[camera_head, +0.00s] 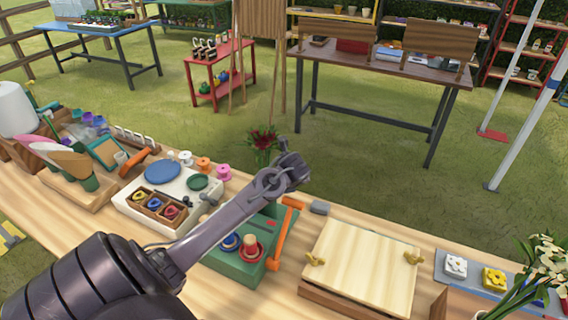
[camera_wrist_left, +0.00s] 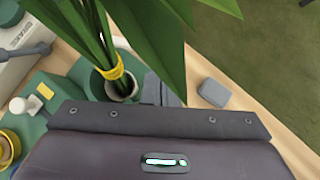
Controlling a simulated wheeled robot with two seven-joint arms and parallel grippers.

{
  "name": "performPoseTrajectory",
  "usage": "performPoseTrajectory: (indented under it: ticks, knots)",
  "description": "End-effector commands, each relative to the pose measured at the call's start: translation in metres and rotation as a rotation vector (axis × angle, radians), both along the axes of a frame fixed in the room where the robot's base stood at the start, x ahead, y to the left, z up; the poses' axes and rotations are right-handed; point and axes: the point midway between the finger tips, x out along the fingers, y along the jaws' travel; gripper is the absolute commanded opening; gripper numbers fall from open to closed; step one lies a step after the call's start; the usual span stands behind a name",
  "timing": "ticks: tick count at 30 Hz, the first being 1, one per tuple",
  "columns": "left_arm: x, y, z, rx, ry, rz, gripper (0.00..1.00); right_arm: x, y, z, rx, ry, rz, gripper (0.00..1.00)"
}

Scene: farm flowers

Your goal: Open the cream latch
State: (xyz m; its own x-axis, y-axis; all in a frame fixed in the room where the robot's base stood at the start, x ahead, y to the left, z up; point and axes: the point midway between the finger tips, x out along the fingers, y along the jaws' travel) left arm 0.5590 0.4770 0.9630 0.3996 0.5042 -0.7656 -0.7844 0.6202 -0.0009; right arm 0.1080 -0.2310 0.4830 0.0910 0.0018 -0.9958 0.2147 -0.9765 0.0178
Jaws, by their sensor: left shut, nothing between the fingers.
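A green case (camera_head: 238,262) with an orange handle (camera_head: 283,238) stands under my left forearm in the head view. In the left wrist view a cream knob (camera_wrist_left: 18,106) sits on a green surface (camera_wrist_left: 42,98) at the left; I cannot tell whether it is the cream latch. My left gripper (camera_head: 293,168) is above and beyond the green case, near a small red-flowered plant. It is shut and empty. In the wrist view the fingers (camera_wrist_left: 162,92) are partly behind green leaves. My forearm hides part of the case. My right gripper is not in view.
A cream board (camera_head: 160,172) with discs and spools lies left of the green case. A pale wooden panel (camera_head: 365,262) with yellow catches lies to the right. A potted plant (camera_wrist_left: 118,80) stands close to the gripper. A small grey block (camera_wrist_left: 213,93) is beside it.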

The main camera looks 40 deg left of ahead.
Motion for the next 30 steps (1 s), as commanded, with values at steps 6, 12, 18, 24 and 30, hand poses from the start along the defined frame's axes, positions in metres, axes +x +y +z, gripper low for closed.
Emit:
performPoseTrajectory:
  ticks: [6,12,18,24,30]
  knots:
    - [0.01,0.013,-0.019,0.0,0.002,0.0,0.0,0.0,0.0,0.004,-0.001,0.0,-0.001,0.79]
    - [0.012,0.015,-0.023,0.001,0.0,-0.001,0.0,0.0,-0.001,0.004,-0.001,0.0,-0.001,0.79]
    - [0.012,0.015,-0.023,0.0,0.001,-0.001,0.0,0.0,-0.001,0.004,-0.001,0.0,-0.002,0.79]
    - [0.014,0.016,-0.023,0.001,0.0,0.016,0.0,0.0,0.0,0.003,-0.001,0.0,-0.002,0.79]
    - [0.018,0.018,-0.023,0.002,0.001,0.057,0.0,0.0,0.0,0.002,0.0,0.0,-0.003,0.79]
